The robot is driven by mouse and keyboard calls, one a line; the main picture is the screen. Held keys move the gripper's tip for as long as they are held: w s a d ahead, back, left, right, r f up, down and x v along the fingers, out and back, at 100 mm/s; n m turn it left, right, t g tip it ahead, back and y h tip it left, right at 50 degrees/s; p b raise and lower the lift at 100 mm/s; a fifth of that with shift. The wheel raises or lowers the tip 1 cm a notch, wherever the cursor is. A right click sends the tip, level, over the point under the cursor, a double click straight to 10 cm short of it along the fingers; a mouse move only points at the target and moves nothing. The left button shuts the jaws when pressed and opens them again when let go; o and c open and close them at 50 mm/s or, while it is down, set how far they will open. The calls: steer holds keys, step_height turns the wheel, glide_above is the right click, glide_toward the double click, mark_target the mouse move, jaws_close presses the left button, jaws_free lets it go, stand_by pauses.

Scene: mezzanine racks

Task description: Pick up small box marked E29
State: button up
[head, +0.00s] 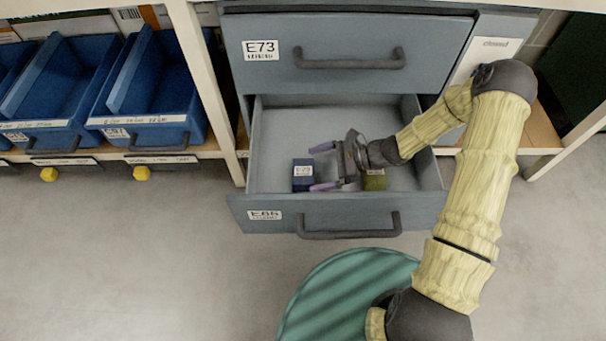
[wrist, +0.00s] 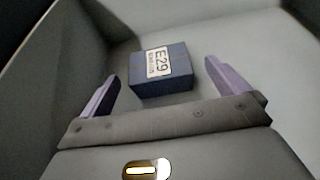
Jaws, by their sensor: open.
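The small dark blue box marked E29 (head: 303,175) lies in the open lower drawer, marked E66 (head: 345,217), left of its middle. In the wrist view the box (wrist: 163,84) shows its white E29 label on top, and it sits ahead of and between the two fingers. My gripper (head: 322,167) is inside the drawer, pointing left, with its purple fingers apart. In the wrist view my gripper (wrist: 162,80) is open with nothing clasped. I cannot tell if the fingertips reach past the near edge of the box.
An olive-green box (head: 374,181) lies in the drawer right beside my gripper, partly hidden by it. The drawer walls surround my gripper. The closed drawer E73 (head: 345,55) is above. Blue bins (head: 150,95) stand on the shelf at left.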

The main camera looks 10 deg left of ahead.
mark_target(308, 171)
steer(key=b+x, duration=0.3)
steer(key=x, duration=0.1)
steer(key=shift+s+d+f, duration=0.1)
steer(key=shift+f, duration=0.05)
steer(key=shift+s+a+b, duration=0.1)
steer(key=shift+a+b, duration=0.25)
steer(key=shift+a, duration=0.1)
steer(key=c, duration=1)
